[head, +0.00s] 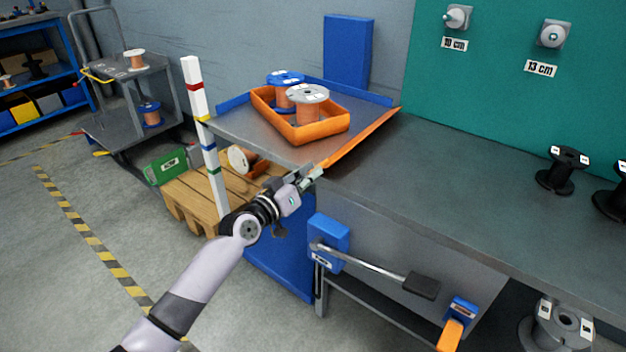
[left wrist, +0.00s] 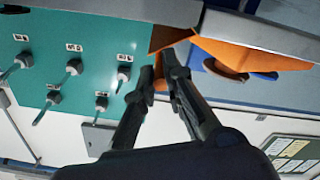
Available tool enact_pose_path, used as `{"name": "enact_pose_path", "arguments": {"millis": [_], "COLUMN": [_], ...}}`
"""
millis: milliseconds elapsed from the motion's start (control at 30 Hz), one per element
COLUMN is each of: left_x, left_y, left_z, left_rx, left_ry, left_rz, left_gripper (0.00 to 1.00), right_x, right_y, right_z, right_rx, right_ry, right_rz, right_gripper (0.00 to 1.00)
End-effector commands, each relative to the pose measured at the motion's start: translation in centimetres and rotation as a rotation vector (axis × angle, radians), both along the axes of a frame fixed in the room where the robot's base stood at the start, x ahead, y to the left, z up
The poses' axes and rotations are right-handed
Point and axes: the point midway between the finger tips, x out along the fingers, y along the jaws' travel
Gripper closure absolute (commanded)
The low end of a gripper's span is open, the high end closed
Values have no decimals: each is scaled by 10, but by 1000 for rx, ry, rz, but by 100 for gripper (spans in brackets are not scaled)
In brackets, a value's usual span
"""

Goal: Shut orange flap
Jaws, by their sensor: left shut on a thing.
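The orange flap (head: 362,138) is a long thin strip along the right edge of the raised grey tray-like surface (head: 250,140). It stands tilted up from the workbench rather than lying flat. My left gripper (head: 314,174) is at the flap's near end, with its fingers shut on it. In the left wrist view, the fingertips (left wrist: 160,78) close around a small orange piece, and broad orange panels (left wrist: 250,53) show beyond them. The exact grip on the flap is partly hidden by the fingers. My right gripper is not in view.
An orange bin (head: 318,133) with copper spools stands on the raised surface. The bench (head: 440,180) to the right is mostly clear, with black spools (head: 562,170) at its far right. A striped white post (head: 205,140) stands left. A lever (head: 375,268) sticks out below.

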Motion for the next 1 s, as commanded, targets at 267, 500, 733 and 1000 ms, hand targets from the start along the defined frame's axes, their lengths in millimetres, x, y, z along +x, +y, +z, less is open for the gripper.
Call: {"name": "enact_pose_path", "arguments": {"millis": [267, 500, 733, 1000], "left_x": [8, 14, 20, 25], "left_y": [11, 20, 28, 35], "left_z": [10, 14, 15, 14], "left_rx": [-216, -399, -564, -709], "left_ry": [150, 284, 406, 511], "left_rz": [5, 6, 4, 5], "left_gripper": [100, 100, 100, 100], "right_x": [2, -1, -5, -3], "right_y": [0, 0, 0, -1], "right_z": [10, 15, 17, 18], "right_rx": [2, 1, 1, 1], "right_ry": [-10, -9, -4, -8], "right_rz": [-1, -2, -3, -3], "right_gripper": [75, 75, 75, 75]}}
